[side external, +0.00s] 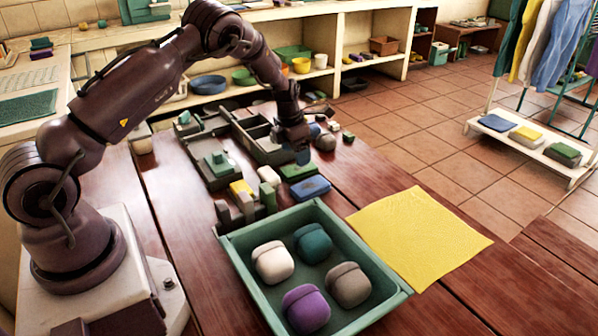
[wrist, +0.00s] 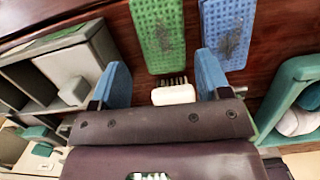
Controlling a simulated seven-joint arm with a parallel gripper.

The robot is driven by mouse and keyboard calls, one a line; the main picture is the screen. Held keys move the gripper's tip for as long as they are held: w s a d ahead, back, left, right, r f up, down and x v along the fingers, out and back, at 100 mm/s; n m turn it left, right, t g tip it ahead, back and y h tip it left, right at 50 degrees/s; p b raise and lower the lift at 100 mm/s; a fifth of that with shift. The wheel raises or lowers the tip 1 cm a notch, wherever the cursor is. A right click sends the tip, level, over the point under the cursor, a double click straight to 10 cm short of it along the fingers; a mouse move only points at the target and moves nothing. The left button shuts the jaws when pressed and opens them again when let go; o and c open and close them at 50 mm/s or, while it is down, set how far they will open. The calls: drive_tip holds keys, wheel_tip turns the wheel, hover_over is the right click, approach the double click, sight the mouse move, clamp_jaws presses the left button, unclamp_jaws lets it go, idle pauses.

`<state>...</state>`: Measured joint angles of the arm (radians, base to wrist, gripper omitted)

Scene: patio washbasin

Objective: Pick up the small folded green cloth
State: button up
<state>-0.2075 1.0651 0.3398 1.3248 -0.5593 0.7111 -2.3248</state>
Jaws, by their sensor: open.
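A small flat green piece with a dimpled surface, which looks like the folded green cloth (side external: 299,171), lies on the wooden table just below my gripper (side external: 303,156). In the wrist view the green cloth (wrist: 157,35) lies beyond the fingertips, with a dark smudge on it. A matching blue piece (wrist: 227,35) lies to its right, and this blue piece also shows in the side view (side external: 311,188). My gripper (wrist: 163,78) is open, its blue fingers spread apart. A white brush (wrist: 173,94) shows between the fingers; I cannot tell its height relative to them. Nothing is held.
A grey divided organizer (side external: 262,137) stands close behind my gripper. A teal tray (side external: 392,297) with several rounded items stands at the front. A yellow cloth (side external: 420,238) lies flat to its right. Small blocks crowd the left of the green piece. A low bench with folded cloths (side external: 565,152) stands far right.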

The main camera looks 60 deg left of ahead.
sight(299, 171)
drive_tip(key=shift+w+d+f, duration=0.1)
drive_tip(key=shift+w+f, duration=0.1)
drive_tip(key=shift+f, duration=1.2)
drive_tip(key=shift+w+f, duration=0.15)
drive_tip(key=shift+f, duration=1.2)
drive_tip(key=shift+c, duration=0.4)
drive_tip(key=c, duration=0.6)
